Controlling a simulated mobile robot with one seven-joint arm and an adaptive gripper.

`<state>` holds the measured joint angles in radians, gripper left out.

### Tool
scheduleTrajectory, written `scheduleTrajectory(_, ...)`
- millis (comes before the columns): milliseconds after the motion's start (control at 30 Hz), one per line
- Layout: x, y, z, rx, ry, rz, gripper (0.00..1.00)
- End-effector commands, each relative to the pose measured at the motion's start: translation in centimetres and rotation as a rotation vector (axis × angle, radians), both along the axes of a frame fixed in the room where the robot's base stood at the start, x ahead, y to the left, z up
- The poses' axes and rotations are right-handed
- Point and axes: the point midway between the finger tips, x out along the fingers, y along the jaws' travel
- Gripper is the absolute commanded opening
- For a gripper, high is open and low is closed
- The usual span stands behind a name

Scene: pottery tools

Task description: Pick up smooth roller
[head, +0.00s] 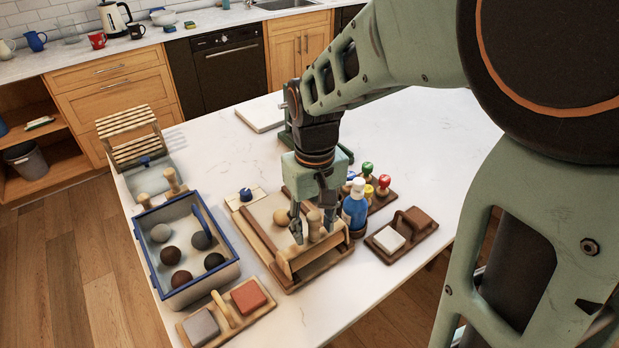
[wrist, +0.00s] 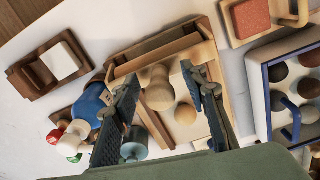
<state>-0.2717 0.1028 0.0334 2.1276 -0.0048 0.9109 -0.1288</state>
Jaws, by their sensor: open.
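A wooden holder (head: 302,262) stands on a wooden tray (head: 262,232), with turned pale wooden pieces upright in it. One rounded wooden piece (head: 314,219), which looks like the smooth roller, is between or just behind my fingers. In the wrist view the piece (wrist: 158,92) lies between the two dark fingers, with a visible gap on each side. A second round wooden knob (wrist: 185,113) is beside it, closer to the right finger. My gripper (head: 313,230) is open, pointing down over the holder. The lower parts of the pieces are hidden.
A blue bottle (head: 354,207) and coloured stamps (head: 368,180) stand close on the right. A blue-rimmed bin (head: 229,272) with several balls is on the left. Block trays (head: 402,237) (head: 226,314) flank the front. The table (head: 425,130) is clear at the back right.

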Motion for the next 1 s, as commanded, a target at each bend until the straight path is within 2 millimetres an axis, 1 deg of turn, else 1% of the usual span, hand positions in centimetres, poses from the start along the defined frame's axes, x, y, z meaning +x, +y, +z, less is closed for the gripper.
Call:
scheduleTrajectory(133,-0.01,0.0,0.1,0.0,0.0,0.0,0.39)
scheduleTrajectory(400,-0.01,0.0,0.11,0.0,0.0,0.0,0.09)
scheduleTrajectory(500,-0.01,0.0,0.11,0.0,0.0,0.0,0.0)
scheduleTrajectory(1000,0.06,0.02,0.44,0.0,-0.001,0.0,0.0)
